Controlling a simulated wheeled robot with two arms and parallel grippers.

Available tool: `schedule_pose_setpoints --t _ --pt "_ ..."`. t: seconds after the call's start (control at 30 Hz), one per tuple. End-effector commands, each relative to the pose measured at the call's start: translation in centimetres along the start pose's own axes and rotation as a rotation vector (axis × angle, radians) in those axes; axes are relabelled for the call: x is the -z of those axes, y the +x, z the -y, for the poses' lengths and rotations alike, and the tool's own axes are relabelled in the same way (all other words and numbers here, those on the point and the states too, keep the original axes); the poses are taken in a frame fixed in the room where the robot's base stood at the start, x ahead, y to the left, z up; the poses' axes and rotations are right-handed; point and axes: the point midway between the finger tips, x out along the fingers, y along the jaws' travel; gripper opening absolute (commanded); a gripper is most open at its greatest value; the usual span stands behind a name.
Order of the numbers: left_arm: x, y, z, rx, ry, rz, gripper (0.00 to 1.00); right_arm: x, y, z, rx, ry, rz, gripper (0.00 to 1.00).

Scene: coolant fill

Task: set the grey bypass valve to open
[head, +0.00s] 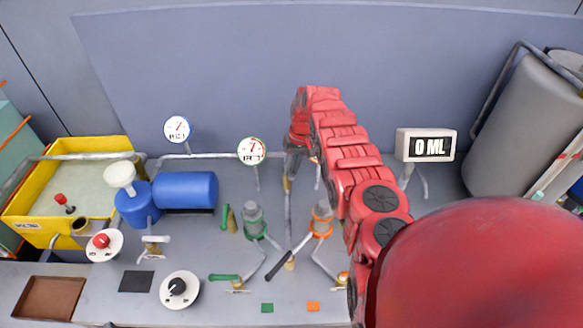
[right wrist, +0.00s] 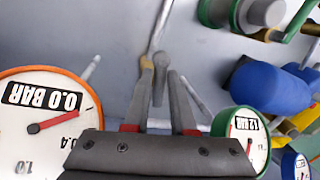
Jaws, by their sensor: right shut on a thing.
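The grey bypass valve shows its brass body (head: 287,184) on the vertical pipe, just below my right gripper (head: 290,155) in the head view. The arm hides most of its handle there. In the right wrist view its grey handle (right wrist: 159,82) stands between the two dark fingers of my right gripper (right wrist: 160,88), which is shut on it. The brass part (right wrist: 147,63) is beside the left fingertip. I cannot tell the valve's exact setting. My left gripper is not in view.
A green-rimmed gauge (head: 252,151) is close left of the gripper. An orange-rimmed gauge (right wrist: 42,122) reads 0.0 BAR on the other side. The display (head: 427,146) reads 0 ML.

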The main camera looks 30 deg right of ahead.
Motion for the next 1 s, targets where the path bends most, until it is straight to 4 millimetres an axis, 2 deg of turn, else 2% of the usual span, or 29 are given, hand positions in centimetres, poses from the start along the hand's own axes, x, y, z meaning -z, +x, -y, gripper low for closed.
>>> schedule_pose_setpoints --t 0.23,0.43,0.7,1.0 --pt "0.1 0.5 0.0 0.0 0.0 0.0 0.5 0.0 -0.2 0.1 0.0 0.011 -0.002 0.0" --pt "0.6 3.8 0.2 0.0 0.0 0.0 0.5 -0.1 -0.6 0.8 0.0 0.136 -0.025 0.0" --pt "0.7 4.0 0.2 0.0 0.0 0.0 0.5 0.0 0.1 1.1 0.001 0.256 -0.05 0.0" --pt "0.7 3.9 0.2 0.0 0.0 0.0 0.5 0.1 0.2 1.1 0.002 0.262 -0.053 0.0"
